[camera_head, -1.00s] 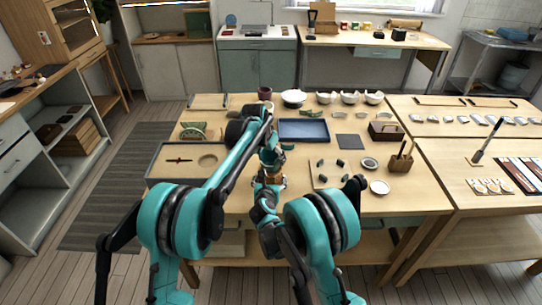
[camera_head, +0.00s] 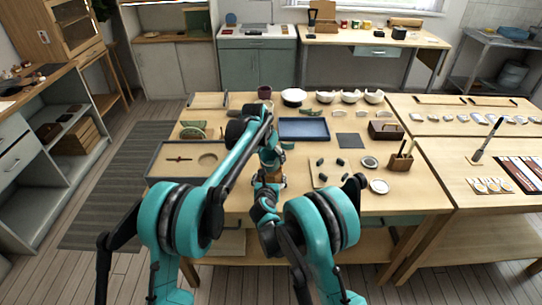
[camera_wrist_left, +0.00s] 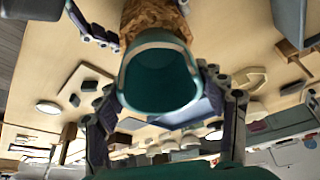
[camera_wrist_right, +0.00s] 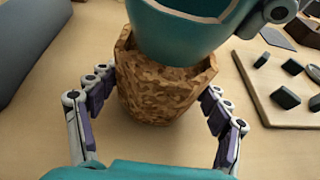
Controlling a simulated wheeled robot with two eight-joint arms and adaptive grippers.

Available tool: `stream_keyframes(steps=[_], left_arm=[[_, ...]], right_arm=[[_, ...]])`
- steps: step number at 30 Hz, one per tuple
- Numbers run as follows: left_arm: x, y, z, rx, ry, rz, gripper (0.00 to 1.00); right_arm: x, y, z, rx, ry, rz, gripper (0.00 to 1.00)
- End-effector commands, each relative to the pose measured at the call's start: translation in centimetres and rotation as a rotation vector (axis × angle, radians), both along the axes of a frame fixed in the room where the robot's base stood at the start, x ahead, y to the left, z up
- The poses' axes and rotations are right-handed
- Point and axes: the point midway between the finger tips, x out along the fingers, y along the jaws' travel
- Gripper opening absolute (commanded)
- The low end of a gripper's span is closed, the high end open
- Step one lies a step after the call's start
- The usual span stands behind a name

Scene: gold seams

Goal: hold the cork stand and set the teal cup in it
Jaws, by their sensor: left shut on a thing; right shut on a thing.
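The teal cup (camera_wrist_left: 158,82) is in my left gripper (camera_wrist_left: 160,92), its open mouth facing the left wrist camera, with a pale line along its rim. In the right wrist view the cup (camera_wrist_right: 185,32) is over the cork stand (camera_wrist_right: 160,88), its lower end inside the stand's opening. Whether it is fully seated is hidden. My right gripper (camera_wrist_right: 157,90) is shut around the brown speckled stand, one finger on each side. In the head view my left gripper (camera_head: 270,156) is just above my right gripper (camera_head: 268,186), and the arms largely hide cup and stand.
A board with small dark pieces (camera_head: 330,172) lies right of the grippers. A blue tray (camera_head: 303,129) is behind them, and a grey-edged tray (camera_head: 168,172) is to the left. White bowls (camera_head: 350,97) stand at the back. Small dishes (camera_head: 379,187) lie to the right.

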Motion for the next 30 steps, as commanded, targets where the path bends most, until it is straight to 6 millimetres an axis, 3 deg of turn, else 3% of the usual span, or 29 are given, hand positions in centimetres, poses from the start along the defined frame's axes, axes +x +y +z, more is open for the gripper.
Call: stream_keyframes(steps=[30], left_arm=[[0.0,0.0,-1.1,0.000,0.000,0.000,0.44]], right_arm=[[0.0,0.0,0.0,0.000,0.000,0.000,0.46]])
